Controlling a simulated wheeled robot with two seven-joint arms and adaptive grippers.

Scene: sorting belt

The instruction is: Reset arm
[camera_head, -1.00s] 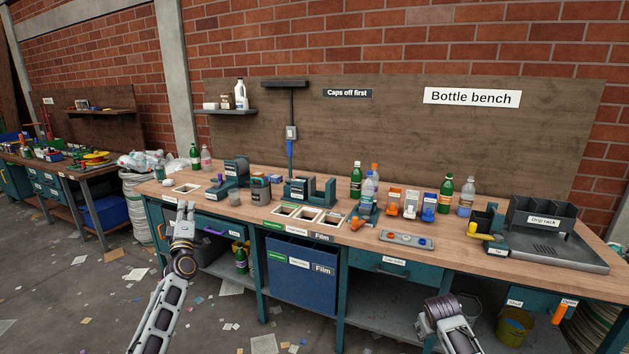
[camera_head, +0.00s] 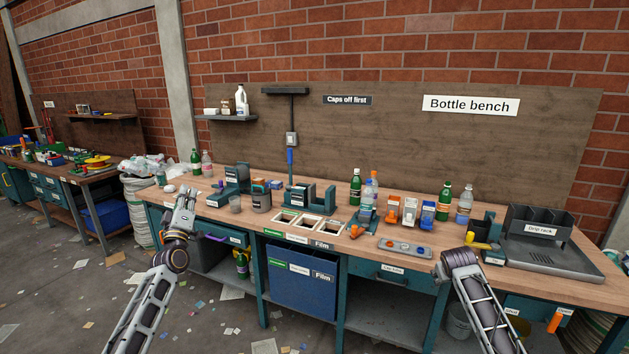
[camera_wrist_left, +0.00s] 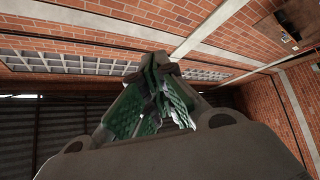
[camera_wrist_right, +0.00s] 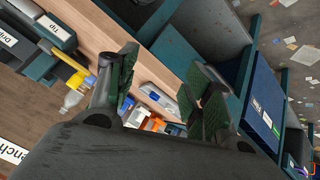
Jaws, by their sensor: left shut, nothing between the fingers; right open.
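My left gripper (camera_head: 187,198) is at the front left edge of the bench in the head view, pointing up. It is shut and empty; its green finger pads meet in the left wrist view (camera_wrist_left: 153,95), with brick wall and high windows behind. My right arm (camera_head: 465,265) rises in front of the bench at the right; its fingers are hard to make out in the head view. In the right wrist view my right gripper (camera_wrist_right: 163,92) is open, with nothing held between its fingers and the bench front beyond.
The wooden bench (camera_head: 345,262) carries several bottles, a grey tray with caps (camera_head: 405,246), three framed openings (camera_head: 309,226) and a drip rack (camera_head: 541,229). A blue bin (camera_head: 302,282) stands under it. Paper scraps litter the floor at the left.

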